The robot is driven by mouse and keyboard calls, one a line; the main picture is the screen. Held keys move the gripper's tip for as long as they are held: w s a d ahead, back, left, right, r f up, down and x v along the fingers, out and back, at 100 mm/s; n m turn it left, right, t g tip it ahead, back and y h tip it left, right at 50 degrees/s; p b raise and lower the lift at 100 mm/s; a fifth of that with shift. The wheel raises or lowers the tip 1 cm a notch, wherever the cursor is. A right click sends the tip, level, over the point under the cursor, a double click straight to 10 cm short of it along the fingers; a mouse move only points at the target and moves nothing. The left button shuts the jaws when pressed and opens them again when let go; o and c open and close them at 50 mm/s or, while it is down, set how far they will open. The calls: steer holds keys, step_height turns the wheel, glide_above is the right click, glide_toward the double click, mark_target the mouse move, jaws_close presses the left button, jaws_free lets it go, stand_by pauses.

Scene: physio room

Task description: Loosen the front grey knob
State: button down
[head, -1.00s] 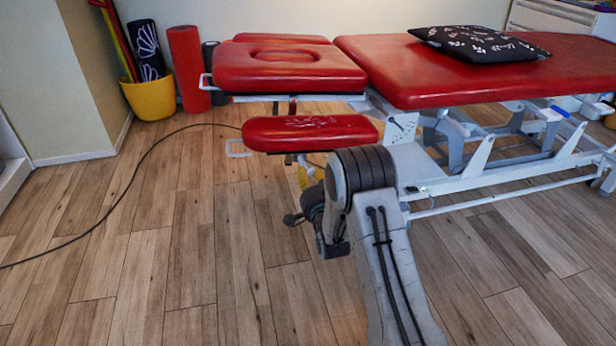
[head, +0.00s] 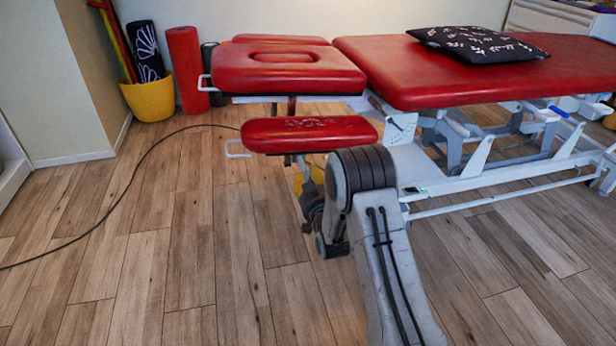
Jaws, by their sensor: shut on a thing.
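The red treatment table (head: 450,80) stands across the right half of the head view, with a red headrest section (head: 285,70) at its left end. A smaller red armrest pad (head: 308,133) sits below and in front of the headrest, with a white loop handle at its left. My gripper (head: 309,196) is below this pad, beside the post under it, and partly hidden behind my own arm. It is shut on the front grey knob, which is too covered by gripper and arm to make out.
The table's white metal frame (head: 440,183) is close to the right of my arm. A black cable (head: 125,195) lies curved across the wooden floor at left. A yellow bucket (head: 150,98) and a red roll (head: 187,70) stand by the wall. The left floor is otherwise clear.

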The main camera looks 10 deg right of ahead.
steer(key=shift+r, duration=0.15)
stand_by(0.4)
steer(key=c, duration=1)
jaws_free()
steer(key=shift+s+a, duration=0.1)
steer(key=shift+s, duration=5.9)
